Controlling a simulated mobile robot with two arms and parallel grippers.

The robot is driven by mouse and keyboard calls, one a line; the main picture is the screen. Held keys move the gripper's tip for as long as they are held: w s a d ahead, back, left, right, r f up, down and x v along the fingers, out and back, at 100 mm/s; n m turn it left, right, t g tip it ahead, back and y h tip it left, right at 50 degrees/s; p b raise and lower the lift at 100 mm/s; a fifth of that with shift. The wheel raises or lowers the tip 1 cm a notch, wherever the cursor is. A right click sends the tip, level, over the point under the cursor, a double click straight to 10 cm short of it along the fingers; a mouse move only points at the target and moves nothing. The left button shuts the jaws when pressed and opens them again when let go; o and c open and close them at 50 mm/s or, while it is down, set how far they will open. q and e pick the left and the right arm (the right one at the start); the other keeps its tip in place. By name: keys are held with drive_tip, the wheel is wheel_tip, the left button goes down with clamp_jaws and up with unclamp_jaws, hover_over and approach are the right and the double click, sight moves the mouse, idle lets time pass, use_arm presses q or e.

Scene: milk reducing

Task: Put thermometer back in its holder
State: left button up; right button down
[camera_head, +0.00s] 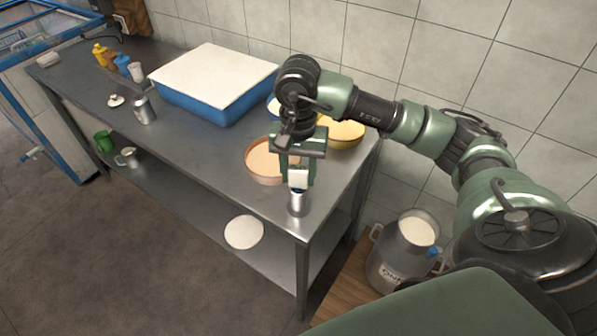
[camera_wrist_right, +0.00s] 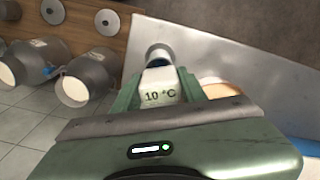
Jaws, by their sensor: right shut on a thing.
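The white thermometer (camera_head: 298,178) is between the fingers of my right gripper (camera_head: 297,174), at the near right corner of the metal table. In the right wrist view my right gripper (camera_wrist_right: 158,98) is shut on the thermometer (camera_wrist_right: 160,88), whose display reads 10 °C. A small metal cylinder, which looks like the holder (camera_head: 297,204), stands on the table directly below the thermometer; it also shows in the wrist view (camera_wrist_right: 158,54) just beyond the thermometer. I cannot tell whether the probe is inside it. My left gripper is not in view.
A tan round container (camera_head: 265,162) and a yellow one (camera_head: 345,132) are close beside my right gripper. The table's front middle is clear.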

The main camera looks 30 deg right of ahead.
drive_tip(key=c, duration=0.7)
unclamp_jaws()
drive_tip(key=shift+r, duration=0.5)
wheel_tip(320, 180, up, 6)
drive_tip(key=shift+f+b, duration=0.2)
drive_tip(key=shift+b, duration=0.45)
drive_tip(key=shift+r, duration=0.65)
drive_tip(key=shift+f, duration=0.1)
